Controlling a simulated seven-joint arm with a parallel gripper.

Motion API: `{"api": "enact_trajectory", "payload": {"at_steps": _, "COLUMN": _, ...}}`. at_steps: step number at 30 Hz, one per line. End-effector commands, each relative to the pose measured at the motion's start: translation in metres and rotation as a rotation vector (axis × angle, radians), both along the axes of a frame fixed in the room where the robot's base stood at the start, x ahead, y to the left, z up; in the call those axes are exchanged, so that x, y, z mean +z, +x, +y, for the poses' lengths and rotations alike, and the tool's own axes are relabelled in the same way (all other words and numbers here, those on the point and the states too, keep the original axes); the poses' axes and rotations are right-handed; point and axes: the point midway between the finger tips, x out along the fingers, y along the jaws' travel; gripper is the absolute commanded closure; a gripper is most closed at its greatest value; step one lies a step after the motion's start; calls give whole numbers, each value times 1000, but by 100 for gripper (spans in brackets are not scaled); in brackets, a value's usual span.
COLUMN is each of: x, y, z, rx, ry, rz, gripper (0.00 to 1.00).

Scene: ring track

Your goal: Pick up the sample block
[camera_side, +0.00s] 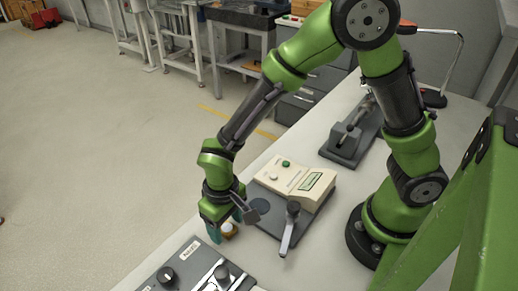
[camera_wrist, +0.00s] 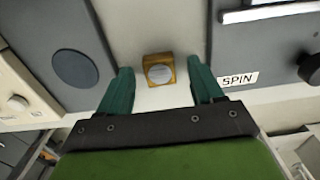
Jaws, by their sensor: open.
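The block sits near the fingertips' level in that picture. In the side view the block (camera_side: 228,229) shows partly beside my gripper (camera_side: 216,224), which points down close to the table. I cannot tell the exact height of the fingertips above the table.
A beige control box with a green button (camera_side: 287,163) stands on a dark base beside the block. A lever (camera_side: 289,228) stands close to my gripper.

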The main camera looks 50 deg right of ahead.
Motion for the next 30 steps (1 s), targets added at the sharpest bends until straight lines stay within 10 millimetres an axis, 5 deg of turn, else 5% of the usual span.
{"api": "enact_trajectory", "payload": {"at_steps": 8, "x": -3, "y": 0, "z": 0, "rx": 0, "ry": 0, "rz": -1, "gripper": 36}}
{"api": "enact_trajectory", "payload": {"at_steps": 21, "x": -2, "y": 0, "z": 0, "rx": 0, "ry": 1, "rz": -1, "gripper": 100}}
{"api": "enact_trajectory", "payload": {"at_steps": 30, "x": 5, "y": 1, "z": 1, "rx": -1, "ry": 3, "rz": -4, "gripper": 100}}
